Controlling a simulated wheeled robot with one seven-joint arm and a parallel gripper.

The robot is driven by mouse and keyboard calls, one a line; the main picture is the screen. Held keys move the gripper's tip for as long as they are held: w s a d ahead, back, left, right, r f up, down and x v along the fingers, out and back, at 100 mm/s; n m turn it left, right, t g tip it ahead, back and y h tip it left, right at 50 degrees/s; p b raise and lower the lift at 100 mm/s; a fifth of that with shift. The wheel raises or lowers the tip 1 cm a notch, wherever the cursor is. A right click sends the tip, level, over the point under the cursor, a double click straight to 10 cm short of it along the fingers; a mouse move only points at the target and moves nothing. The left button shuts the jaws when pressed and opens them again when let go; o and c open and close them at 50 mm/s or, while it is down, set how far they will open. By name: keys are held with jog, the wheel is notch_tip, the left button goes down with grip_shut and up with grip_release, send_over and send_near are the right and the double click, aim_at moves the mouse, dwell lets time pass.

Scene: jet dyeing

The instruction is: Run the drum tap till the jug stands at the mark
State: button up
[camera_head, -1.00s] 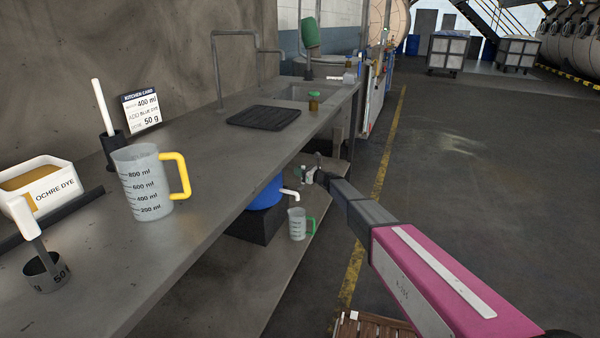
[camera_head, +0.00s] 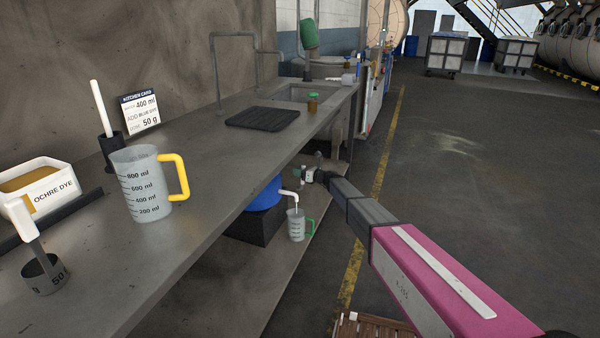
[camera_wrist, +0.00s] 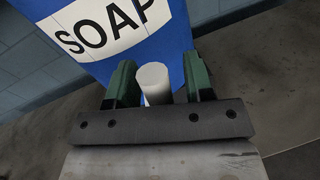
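The blue drum (camera_head: 266,194) lies on a dark stand under the bench; its SOAP label shows in the wrist view (camera_wrist: 110,28). Its white tap (camera_head: 288,194) points down over a small clear jug (camera_head: 296,228) with a green handle. A thin pale line runs from the spout to the jug, like a stream. The jug's level and marks are too small to read. My gripper (camera_head: 310,174) is beside the tap. In the wrist view its green fingers (camera_wrist: 159,80) stand apart on both sides of a white cylinder (camera_wrist: 154,84), with a gap at the right finger.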

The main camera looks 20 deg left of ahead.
jog(key=v, duration=1)
jog(key=shift+d, duration=0.35)
jog(key=shift+s, duration=0.1)
dwell(6.5)
